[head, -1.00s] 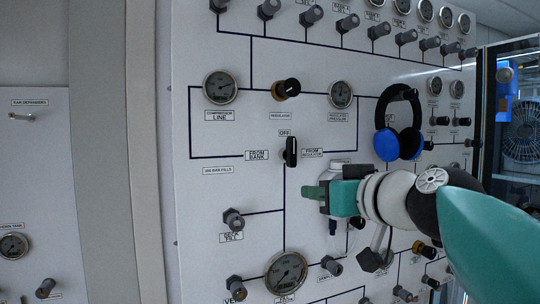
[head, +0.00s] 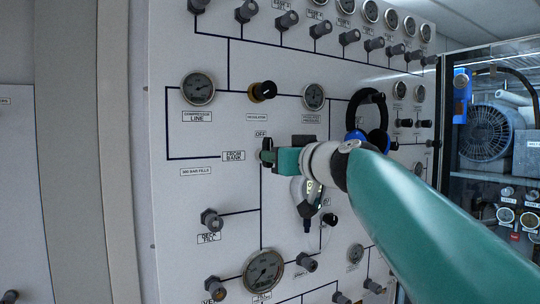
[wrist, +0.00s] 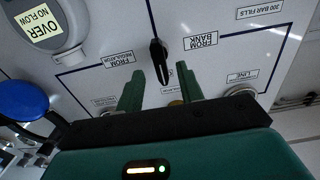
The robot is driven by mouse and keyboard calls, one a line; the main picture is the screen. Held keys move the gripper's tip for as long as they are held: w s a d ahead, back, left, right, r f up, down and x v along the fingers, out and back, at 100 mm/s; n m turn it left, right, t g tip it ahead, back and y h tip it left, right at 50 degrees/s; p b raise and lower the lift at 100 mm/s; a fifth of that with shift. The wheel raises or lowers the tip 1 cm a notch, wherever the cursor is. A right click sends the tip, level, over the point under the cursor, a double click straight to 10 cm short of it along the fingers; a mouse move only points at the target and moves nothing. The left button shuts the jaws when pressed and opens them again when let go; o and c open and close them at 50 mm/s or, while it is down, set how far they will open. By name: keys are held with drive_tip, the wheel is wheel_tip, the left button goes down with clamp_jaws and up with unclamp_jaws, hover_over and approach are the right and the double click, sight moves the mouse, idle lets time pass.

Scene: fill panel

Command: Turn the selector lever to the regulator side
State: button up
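The black selector lever (wrist: 158,55) stands upright on the white panel, its handle along the OFF direction. The FROM REGULATOR label (wrist: 123,60) and the FROM BANK label (wrist: 201,42) lie either side of it in the upside-down wrist view. My gripper (wrist: 159,70) is open, one green finger on each side of the lever's handle in that view. A gap shows between the handle and both fingers.
Blue-black ear defenders (head: 367,120) hang to the right behind my arm. A grey device with an OVER NO FLOW label (wrist: 45,25) is beside the lever.

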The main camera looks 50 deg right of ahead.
drive_tip(key=x, duration=0.3)
drive_tip(key=shift+w+d, duration=0.1)
drive_tip(key=shift+w, duration=0.25)
clamp_jaws()
